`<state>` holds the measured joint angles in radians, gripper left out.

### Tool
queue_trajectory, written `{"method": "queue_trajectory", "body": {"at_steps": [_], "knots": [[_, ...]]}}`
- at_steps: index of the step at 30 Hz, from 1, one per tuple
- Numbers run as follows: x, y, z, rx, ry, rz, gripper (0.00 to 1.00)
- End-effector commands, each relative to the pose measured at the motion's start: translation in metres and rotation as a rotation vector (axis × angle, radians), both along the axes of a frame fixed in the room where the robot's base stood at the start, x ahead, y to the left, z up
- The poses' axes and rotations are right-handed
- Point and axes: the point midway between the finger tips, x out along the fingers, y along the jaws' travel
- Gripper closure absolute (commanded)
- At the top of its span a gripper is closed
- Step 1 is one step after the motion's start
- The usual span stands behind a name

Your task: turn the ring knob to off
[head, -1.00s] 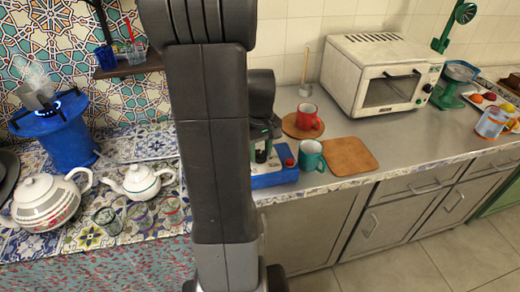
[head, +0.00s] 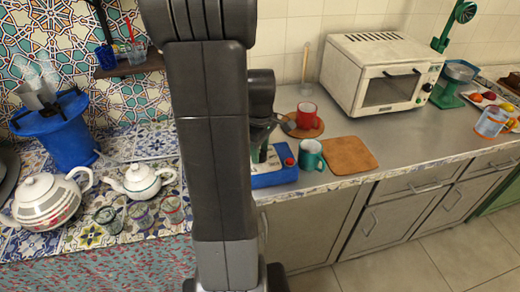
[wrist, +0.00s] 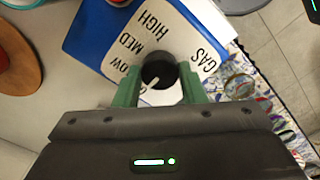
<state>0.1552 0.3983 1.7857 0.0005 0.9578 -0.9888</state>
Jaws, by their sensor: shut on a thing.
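A black round knob (wrist: 159,70) with a white pointer line sits on the white panel (wrist: 178,35) of a blue box (wrist: 90,27). The panel reads LOW, MED, HIGH and GAS; the part beneath my gripper is hidden. The pointer slants down-left in the wrist view, below LOW. My gripper (wrist: 160,88) has its green fingers on both sides of the knob, shut on it. In the head view the blue box (head: 272,180) stands at the counter's front edge, and my arm partly hides it.
A teal mug (head: 311,156) stands close to the box's right, and a red mug (head: 306,115) behind it. A wooden board (head: 350,154) lies farther right. Teapots (head: 45,197) and glasses (head: 140,215) stand on the tiled counter at left.

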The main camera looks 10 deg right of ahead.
Motion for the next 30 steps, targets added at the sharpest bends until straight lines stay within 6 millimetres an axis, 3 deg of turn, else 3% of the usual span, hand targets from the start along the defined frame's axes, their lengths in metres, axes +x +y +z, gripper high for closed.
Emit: {"method": "queue_trajectory", "body": {"at_steps": [10,11,13,14,23,26,30], "knots": [[0.001,0.000,0.001,-0.001,-0.001,0.003,0.86],[0.001,0.000,0.001,-0.001,-0.001,0.003,0.57],[0.000,0.000,0.000,-0.001,-0.001,0.003,0.44],[0.000,0.000,0.000,-0.001,-0.001,0.003,0.41],[0.000,0.000,0.002,-0.001,-0.001,0.002,0.41],[0.001,0.000,0.010,-0.001,-0.003,0.002,0.41],[0.001,0.000,0.036,-0.002,-0.006,0.002,0.41]]}}
